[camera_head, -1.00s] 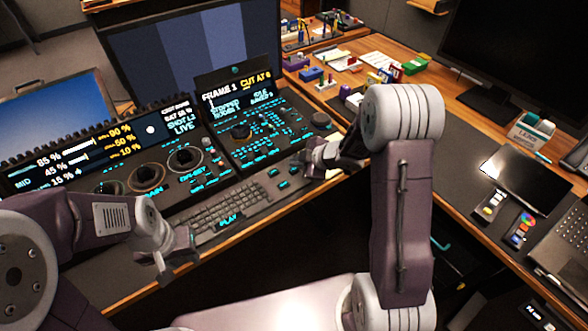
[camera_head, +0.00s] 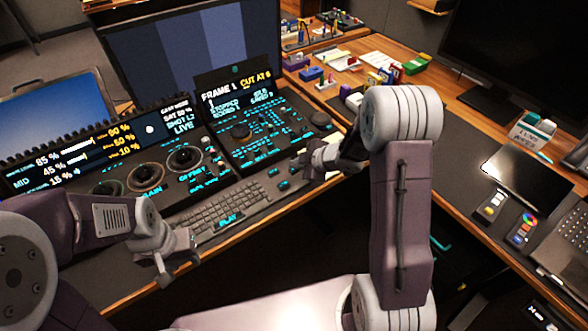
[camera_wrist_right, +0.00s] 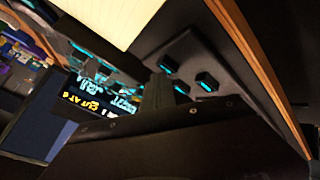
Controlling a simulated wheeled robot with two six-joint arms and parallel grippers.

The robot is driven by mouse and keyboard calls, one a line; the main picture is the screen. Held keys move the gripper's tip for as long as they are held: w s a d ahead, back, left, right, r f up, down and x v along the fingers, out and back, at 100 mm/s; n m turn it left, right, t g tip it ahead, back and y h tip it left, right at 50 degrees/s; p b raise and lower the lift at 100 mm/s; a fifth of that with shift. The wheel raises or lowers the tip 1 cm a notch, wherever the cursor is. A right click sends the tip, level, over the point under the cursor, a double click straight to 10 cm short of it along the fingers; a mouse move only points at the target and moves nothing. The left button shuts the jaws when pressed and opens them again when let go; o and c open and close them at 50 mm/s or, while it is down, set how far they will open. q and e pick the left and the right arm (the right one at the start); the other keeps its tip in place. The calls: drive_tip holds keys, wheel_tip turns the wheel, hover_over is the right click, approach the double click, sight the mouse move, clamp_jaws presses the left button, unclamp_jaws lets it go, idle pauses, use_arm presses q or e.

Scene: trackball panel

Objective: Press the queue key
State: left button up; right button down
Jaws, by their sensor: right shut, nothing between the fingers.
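The control panel (camera_head: 225,160) has knobs and cyan-lit keys. A small group of dark keys with cyan marks (camera_head: 279,178) lies right of the keyboard; similar keys (camera_wrist_right: 180,88) show close up in the right wrist view. Their labels are too small to read, so I cannot tell which is the queue key. My right gripper (camera_head: 300,163) is shut and empty, near the panel's right front part, just above those keys; contact cannot be told. In the right wrist view its dark fingers (camera_wrist_right: 156,95) are beside the keys. My left gripper (camera_head: 178,270) looks open and empty, in front of the panel's front edge.
A keyboard (camera_head: 215,207) lies along the panel's front. A lit screen (camera_head: 235,98) stands behind the right part, and a wide readout (camera_head: 95,150) behind the left. The desk at right holds a tablet (camera_head: 515,178), a laptop (camera_head: 562,235) and small boxes.

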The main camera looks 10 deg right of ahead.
sight(296, 170)
drive_tip(key=shift+f+b, duration=0.3)
drive_tip(key=shift+f, duration=0.1)
drive_tip(key=shift+r, duration=0.1)
idle(0.5)
drive_tip(key=shift+r+p, duration=0.85)
drive_tip(key=shift+p, duration=0.2)
wheel_tip(296, 170, up, 5)
drive_tip(key=p, duration=0.5)
drive_tip(key=shift+r, duration=0.1)
